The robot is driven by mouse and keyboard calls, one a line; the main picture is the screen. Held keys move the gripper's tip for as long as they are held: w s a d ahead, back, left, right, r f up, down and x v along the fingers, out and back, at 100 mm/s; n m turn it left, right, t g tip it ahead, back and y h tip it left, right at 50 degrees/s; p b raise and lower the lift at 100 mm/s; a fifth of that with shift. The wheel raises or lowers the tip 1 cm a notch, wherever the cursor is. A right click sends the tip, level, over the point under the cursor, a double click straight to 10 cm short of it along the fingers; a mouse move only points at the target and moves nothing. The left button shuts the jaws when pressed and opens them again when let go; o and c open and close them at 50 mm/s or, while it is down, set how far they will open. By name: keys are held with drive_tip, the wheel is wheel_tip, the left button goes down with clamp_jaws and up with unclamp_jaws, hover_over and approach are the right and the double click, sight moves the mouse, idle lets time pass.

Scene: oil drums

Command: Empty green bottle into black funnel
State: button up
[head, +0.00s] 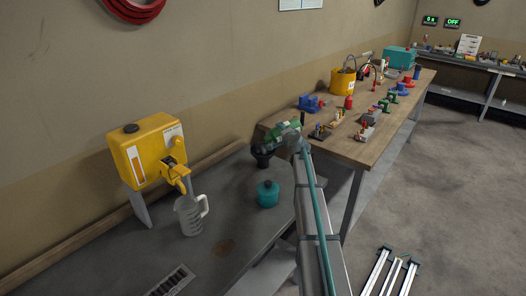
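The green bottle (285,130) is at the end of my arm, lying tilted with its dark end toward the left. My gripper (284,142) appears shut around it, though the fingers are small and partly hidden by my arm. The black funnel (262,159) is just below and left of the bottle, above the grey bench. The bottle's dark end is close above the funnel and overlaps it in the picture; I cannot tell whether they touch. Any liquid is too small to see.
A teal lidded container (268,195) and a clear measuring jug (188,216) stand on the grey bench (130,255). A yellow dispenser (150,152) stands behind the jug.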

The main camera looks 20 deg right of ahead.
drive_tip(key=shift+a+f+n+b, duration=0.1)
drive_tip(key=shift+a+n+b, duration=0.15)
drive_tip(key=shift+n+b, duration=0.3)
idle(0.4)
drive_tip(key=shift+a+h, duration=0.15)
drive_tip(key=shift+h, duration=0.15)
